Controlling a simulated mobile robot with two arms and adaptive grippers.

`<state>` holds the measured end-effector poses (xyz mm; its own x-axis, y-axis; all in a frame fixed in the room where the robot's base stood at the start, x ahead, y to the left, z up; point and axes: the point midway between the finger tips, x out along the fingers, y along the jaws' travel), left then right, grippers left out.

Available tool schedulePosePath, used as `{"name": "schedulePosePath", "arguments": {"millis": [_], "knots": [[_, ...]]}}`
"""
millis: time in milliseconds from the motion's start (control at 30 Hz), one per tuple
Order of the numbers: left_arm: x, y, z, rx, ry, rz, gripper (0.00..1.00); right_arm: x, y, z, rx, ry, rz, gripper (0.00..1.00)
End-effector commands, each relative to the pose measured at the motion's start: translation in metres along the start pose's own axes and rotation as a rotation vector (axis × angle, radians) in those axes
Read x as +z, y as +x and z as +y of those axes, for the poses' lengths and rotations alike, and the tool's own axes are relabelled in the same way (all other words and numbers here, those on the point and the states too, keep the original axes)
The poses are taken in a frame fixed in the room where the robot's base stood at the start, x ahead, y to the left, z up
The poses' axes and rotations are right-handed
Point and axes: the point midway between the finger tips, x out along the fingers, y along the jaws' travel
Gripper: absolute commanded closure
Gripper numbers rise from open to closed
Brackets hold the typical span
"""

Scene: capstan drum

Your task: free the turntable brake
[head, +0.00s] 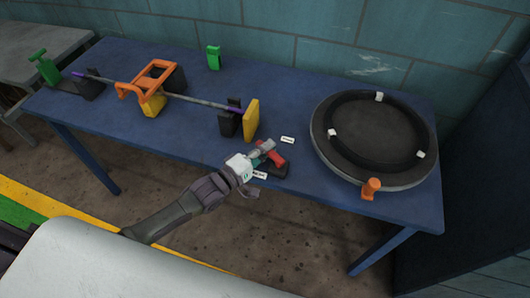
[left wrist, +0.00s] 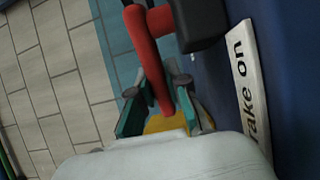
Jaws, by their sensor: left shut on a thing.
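The turntable (head: 375,130) is a round dark disc with a raised black ring, at the right end of the blue table. The red brake lever (head: 276,157) sits on a dark base (head: 275,171) near the table's front edge, left of the turntable. My left gripper (head: 262,153) is at the lever and partly covers it. In the left wrist view the red lever (left wrist: 147,60) runs down between the teal fingers of my left gripper (left wrist: 160,100), which is shut on it. A white label (left wrist: 248,90) reading "rake on", its start cut off, lies beside it. My right gripper is out of view.
A second small label (head: 288,139) lies behind the lever. An orange knob (head: 371,187) stands at the turntable's front rim. A yellow plate (head: 251,121), a rod on dark stands (head: 195,100), an orange frame (head: 150,78) and green pieces (head: 213,57) occupy the left and back.

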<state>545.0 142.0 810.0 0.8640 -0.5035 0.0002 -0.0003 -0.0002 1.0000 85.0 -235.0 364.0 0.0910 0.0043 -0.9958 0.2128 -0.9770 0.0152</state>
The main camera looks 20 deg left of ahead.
Motion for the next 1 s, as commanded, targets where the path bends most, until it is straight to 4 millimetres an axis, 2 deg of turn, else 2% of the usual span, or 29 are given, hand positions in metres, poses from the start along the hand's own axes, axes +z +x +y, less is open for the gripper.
{"name": "schedulePosePath", "arguments": {"millis": [533, 567, 700, 1000], "knots": [[0.0005, 0.0012, -0.0018, -0.005, -0.001, -0.035, 1.0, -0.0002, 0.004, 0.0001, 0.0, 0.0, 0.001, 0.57], [0.0005, 0.0013, -0.0018, -0.005, -0.001, -0.035, 0.83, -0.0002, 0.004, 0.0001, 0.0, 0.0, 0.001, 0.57], [0.0005, 0.0014, -0.0014, -0.004, 0.0, -0.035, 0.6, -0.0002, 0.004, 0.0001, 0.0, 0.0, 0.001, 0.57], [0.0005, 0.0012, -0.0004, -0.001, 0.0, -0.035, 0.58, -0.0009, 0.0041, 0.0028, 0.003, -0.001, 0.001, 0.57]]}}
